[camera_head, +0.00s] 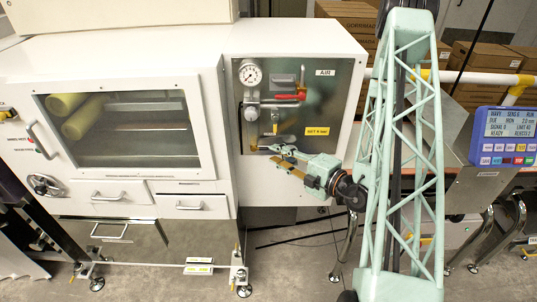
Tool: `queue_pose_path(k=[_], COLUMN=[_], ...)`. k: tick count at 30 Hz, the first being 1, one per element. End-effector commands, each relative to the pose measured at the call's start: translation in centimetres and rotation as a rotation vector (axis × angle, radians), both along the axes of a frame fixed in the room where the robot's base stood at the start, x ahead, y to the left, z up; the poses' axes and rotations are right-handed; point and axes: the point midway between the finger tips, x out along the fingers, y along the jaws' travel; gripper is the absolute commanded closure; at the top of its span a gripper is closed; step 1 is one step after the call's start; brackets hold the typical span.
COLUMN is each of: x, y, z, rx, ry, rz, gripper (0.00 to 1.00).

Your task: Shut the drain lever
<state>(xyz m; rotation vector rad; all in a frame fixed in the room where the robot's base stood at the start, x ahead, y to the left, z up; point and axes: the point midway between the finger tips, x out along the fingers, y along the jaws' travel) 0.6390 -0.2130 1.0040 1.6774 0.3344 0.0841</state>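The air panel (339,95) is set in the front of a white cabinet. A pressure gauge (250,72) sits at its upper left, with a grey regulator unit (252,112) below. A red-handled lever (289,97) lies about level to the right of that unit. A small yellowish part (255,146), perhaps the drain lever, shows at the panel's lower left; its position is hard to tell. My gripper (273,155) points left at the panel's lower edge, close to this part. Its fingers look apart, with nothing seen between them. Whether it touches the part is unclear.
A yellow label (317,131) is on the panel, right of the regulator. A white machine with a window (130,130) and drawers stands left. A blue display unit (503,135) stands right, cardboard boxes (485,62) behind. Floor shows below my gripper.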

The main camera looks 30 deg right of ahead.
Motion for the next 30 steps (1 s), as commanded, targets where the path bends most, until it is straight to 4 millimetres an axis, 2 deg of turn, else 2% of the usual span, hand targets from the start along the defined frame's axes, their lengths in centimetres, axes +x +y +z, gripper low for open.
queue_pose_path(k=[18, 30], x=[1.9, 4.2], y=[0.6, 1.2], z=[-0.4, -0.6], rx=[-0.001, 0.0], ry=[-0.001, -0.001], rz=[-0.001, 0.0], gripper=[0.79, 0.79])
